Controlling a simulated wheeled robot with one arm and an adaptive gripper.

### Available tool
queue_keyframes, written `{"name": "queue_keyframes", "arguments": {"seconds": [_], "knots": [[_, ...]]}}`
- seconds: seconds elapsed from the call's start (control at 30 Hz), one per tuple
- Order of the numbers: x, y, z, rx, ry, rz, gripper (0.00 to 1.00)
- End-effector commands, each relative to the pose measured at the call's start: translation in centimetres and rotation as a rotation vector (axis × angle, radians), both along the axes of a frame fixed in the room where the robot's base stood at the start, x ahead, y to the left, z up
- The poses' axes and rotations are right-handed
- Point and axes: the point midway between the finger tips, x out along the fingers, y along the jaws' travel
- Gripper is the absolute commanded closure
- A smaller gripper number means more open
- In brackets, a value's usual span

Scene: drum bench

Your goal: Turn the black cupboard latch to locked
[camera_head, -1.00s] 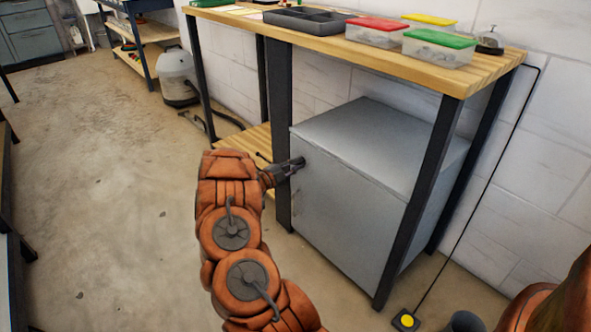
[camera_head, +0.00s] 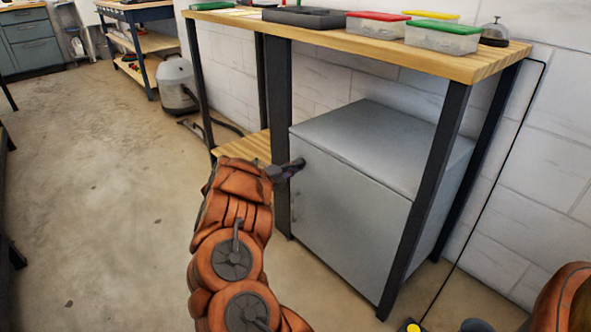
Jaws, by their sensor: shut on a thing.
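The grey cupboard (camera_head: 345,210) stands on the floor under the wooden bench, its door shut. My gripper (camera_head: 298,165) is at the upper left of the cupboard door, beside the dark bench leg. It is shut on a small dark thing at the door, which appears to be the black latch. The gripper and my orange arm hide most of the latch, so its angle cannot be made out.
The bench top (camera_head: 470,68) carries a dark tray (camera_head: 303,17), lidded boxes (camera_head: 442,37) and a bell (camera_head: 494,33). A dark bench leg (camera_head: 277,135) stands close beside my gripper. Open floor (camera_head: 100,200) lies to the left.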

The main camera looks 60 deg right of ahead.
Motion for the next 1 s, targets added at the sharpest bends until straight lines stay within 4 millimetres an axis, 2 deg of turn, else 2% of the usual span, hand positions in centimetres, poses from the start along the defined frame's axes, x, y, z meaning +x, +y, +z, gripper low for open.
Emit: {"name": "queue_keyframes", "arguments": {"seconds": [0.37, 0.4, 0.6, 1.0], "knots": [[-0.13, -0.04, -0.07, 0.000, -0.004, -0.003, 1.00], [-0.13, -0.04, -0.07, 0.000, -0.004, -0.003, 0.83], [-0.04, 0.01, -0.04, -0.001, -0.003, -0.001, 0.62], [0.24, 0.61, -0.03, 0.000, -0.003, 0.001, 0.62]]}}
